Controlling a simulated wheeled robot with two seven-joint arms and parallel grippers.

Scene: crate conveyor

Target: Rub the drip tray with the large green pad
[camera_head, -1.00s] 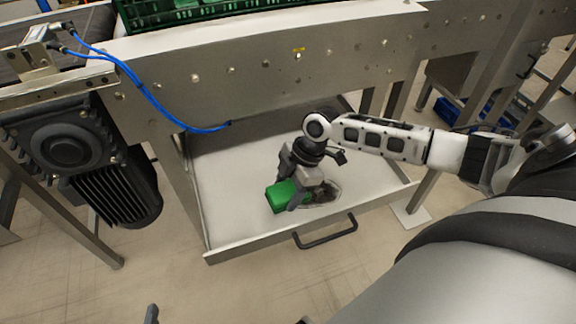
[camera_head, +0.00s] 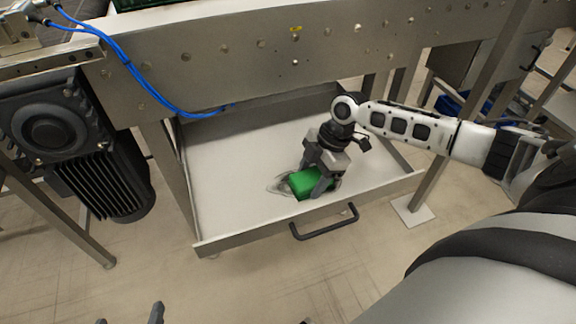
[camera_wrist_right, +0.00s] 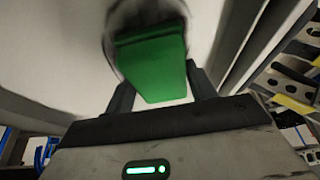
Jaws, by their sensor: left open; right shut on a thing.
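The drip tray (camera_head: 235,180) is a pale, shallow metal drawer pulled out under the conveyor, with a dark handle (camera_head: 325,222) on its front. My right gripper (camera_head: 314,184) is shut on the large green pad (camera_head: 306,182), low over the front right part of the tray; the pad appears to touch the tray floor. A greyish, dark-edged stain (camera_head: 277,186) shows at the pad's left side, partly covered by it. In the right wrist view the green pad (camera_wrist_right: 152,65) sits between the fingers, within the stain's dark outline. My left gripper (camera_head: 130,313) is open and empty at the bottom edge.
The steel conveyor side (camera_head: 300,60) runs above the tray's back. A black motor (camera_head: 75,145) and blue hoses (camera_head: 140,85) are at the left. A steel leg (camera_head: 432,185) stands right of the tray. The tray's left part is bare.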

